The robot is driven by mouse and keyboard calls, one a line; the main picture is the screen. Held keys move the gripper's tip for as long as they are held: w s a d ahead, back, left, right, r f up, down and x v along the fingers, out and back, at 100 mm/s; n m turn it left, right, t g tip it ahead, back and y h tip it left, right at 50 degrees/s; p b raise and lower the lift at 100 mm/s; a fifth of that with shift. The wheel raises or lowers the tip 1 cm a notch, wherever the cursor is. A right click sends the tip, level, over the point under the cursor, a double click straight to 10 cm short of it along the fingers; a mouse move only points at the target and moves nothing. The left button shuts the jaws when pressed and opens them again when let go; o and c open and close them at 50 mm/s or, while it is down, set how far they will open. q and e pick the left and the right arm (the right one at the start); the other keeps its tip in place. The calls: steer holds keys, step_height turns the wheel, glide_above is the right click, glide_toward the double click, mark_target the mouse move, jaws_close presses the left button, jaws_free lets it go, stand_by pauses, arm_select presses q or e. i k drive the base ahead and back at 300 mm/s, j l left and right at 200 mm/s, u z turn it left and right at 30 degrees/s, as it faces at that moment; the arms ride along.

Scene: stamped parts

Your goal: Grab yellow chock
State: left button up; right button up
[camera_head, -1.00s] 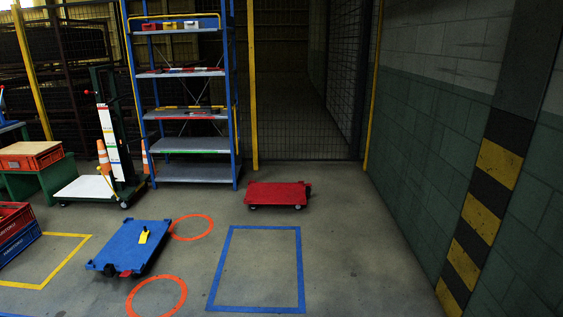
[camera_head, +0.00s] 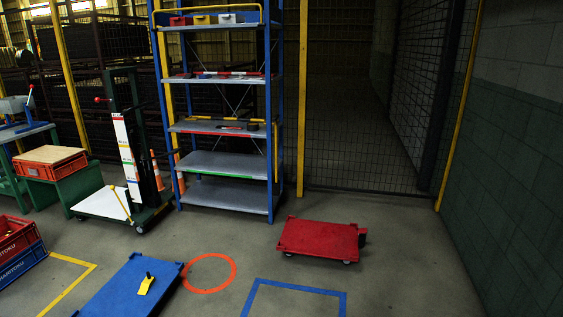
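The yellow chock (camera_head: 146,284) lies on the blue platform cart (camera_head: 128,290) at the bottom left of the head view. It is small, with a dark knob or handle on its upper end. The near part of the blue cart is cut off by the bottom edge. Neither of my grippers is in view.
A red platform cart (camera_head: 320,239) stands right of an orange floor ring (camera_head: 209,273). Blue tape (camera_head: 293,286) marks the floor ahead. A blue shelf rack (camera_head: 226,194), a lifter (camera_head: 127,160) and red and blue crates (camera_head: 18,262) stand around. Floor between the carts is open.

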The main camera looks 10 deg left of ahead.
mark_target(146, 284)
steer(key=i+j+u, duration=0.15)
steer(key=i+u, duration=0.3)
steer(key=i, duration=0.15)
steer(key=i+u, duration=0.5)
steer(key=i+l+u, duration=0.3)
steer(key=i+u, duration=0.15)
steer(key=i, duration=0.2)
